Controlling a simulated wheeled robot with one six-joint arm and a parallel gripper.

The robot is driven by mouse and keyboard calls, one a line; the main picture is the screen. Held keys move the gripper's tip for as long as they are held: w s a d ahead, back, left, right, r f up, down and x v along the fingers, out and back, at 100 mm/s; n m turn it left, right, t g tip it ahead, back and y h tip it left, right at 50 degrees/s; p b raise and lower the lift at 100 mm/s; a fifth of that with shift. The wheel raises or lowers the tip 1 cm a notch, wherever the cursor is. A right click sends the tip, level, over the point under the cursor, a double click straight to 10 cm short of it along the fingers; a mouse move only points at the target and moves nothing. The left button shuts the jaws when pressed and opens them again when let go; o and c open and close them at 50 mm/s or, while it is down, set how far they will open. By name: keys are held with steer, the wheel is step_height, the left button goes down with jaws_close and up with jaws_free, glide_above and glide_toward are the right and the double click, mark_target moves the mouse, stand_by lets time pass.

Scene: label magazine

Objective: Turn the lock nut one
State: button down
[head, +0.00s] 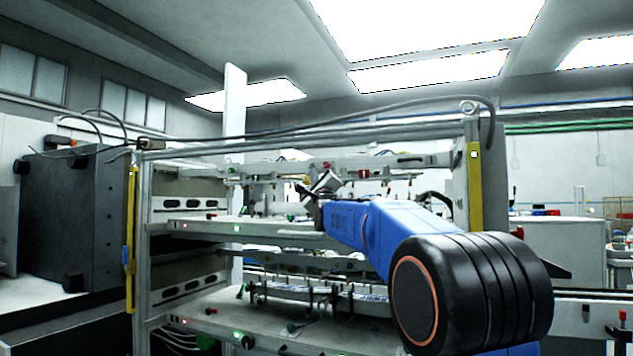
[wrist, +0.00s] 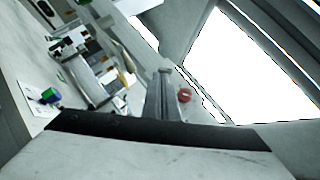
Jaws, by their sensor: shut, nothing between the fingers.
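My gripper (head: 322,185) is at the far end of my blue arm in the head view, in front of the upper shelf of the machine rack. It is small there, and it is shut and empty. I cannot pick out lock nut one for certain in either view. Small green and red knobs sit along the shelves, too small to tell apart. The wrist view is steeply tilted. It shows a grey upright post (wrist: 164,97) with a red ring-shaped part (wrist: 184,95) beside it. My fingertips cannot be made out there, and I see no contact with any nut.
The metal rack (head: 310,144) has several shelves with rods, cables and fittings. A yellow strip (head: 474,188) runs up its right post. A dark box (head: 72,215) stands at left. A green-and-blue knob (wrist: 50,95) shows at left in the wrist view.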

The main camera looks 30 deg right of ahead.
steer(key=shift+w+d+r, duration=0.1)
steer(key=shift+w+r, duration=0.1)
steer(key=shift+w, duration=0.1)
steer(key=shift+w, duration=0.1)
steer(key=shift+w+m+h, duration=0.1)
steer(key=shift+m+h, duration=0.4)
steer(key=shift+m, duration=0.1)
steer(key=shift+w+a+r+m, duration=0.1)
steer(key=shift+a+r+m, duration=0.05)
steer(key=shift+a+m, duration=0.15)
steer(key=w+m+g+h, duration=0.1)
steer(key=m+g+h, duration=0.4)
steer(key=m, duration=0.4)
steer(key=a+m+g+h, duration=0.1)
steer(key=m+g+h, duration=0.4)
steer(key=m, duration=0.4)
steer(key=w+a+m+g+h, duration=0.1)
steer(key=m+g+h, duration=0.5)
steer(key=m, duration=0.3)
steer(key=shift+w+r+h, duration=0.25)
steer(key=shift+w+h, duration=0.1)
steer(key=shift+h, duration=0.25)
steer(key=shift+r, duration=0.2)
